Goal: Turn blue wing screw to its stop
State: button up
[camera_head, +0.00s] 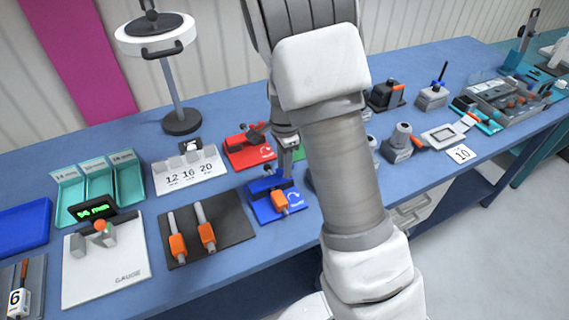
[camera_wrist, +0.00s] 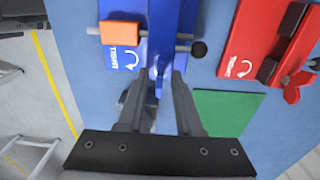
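The blue fixture (camera_head: 262,207) stands on the bench, and an orange-sleeved rod (camera_head: 279,201) lies across it. In the wrist view the blue fixture (camera_wrist: 158,45) fills the top middle. The narrow blue wing screw (camera_wrist: 158,84) points from its near end toward me. My gripper (camera_wrist: 160,75) has its two fingers apart, one on each side of the wing, with gaps visible. In the head view my gripper (camera_head: 288,152) hangs just behind the blue fixture, and the wing screw is hidden there.
A red fixture (camera_head: 248,153) stands close behind; its red wing screw (camera_wrist: 295,88) shows in the wrist view. A green plate (camera_wrist: 225,112) lies beside my fingers. A dark board (camera_head: 190,235) with two orange-sleeved rods and a numbered white rack (camera_head: 185,175) are to the left.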

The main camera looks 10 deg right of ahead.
dwell(0.3)
notch_tip(320, 180, up, 17)
jog(key=shift+r+p, duration=0.2)
jog(key=shift+p, duration=0.15)
jog(key=shift+s, duration=0.1)
dwell(0.4)
jog(key=s+r+n+t, duration=0.2)
jog(key=s+r+n, duration=0.1)
jog(key=s+n, duration=0.5)
jog(key=s+r+n+t, duration=0.3)
jog(key=s+n, duration=0.5)
jog(key=s, duration=0.7)
jog(key=shift+r+t, duration=0.3)
jog(key=shift+r, duration=0.35)
jog(key=shift+a, duration=0.1)
